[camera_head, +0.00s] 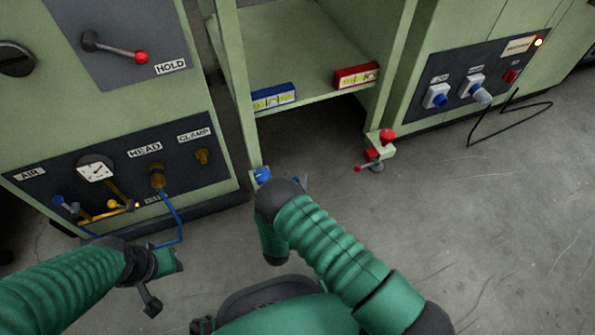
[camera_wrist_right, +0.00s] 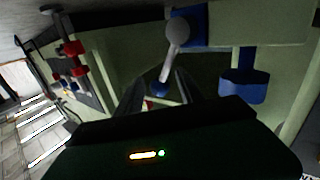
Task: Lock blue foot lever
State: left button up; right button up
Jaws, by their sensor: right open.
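In the head view, a blue part (camera_head: 262,175) shows at the foot of the shelf's left leg; my right arm hides most of the lever. My left gripper (camera_head: 150,300) is low at the left, away from the lever.
A red foot lever (camera_head: 365,167) with a red knob (camera_head: 387,134) is on the shelf's right leg. The shelf (camera_head: 300,70) holds a blue box (camera_head: 273,97) and a red box (camera_head: 356,76). A blue hose (camera_head: 178,220) hangs near my left arm.

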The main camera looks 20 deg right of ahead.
jog(key=shift+a+r, duration=0.1)
grip_shut()
dwell(1.3)
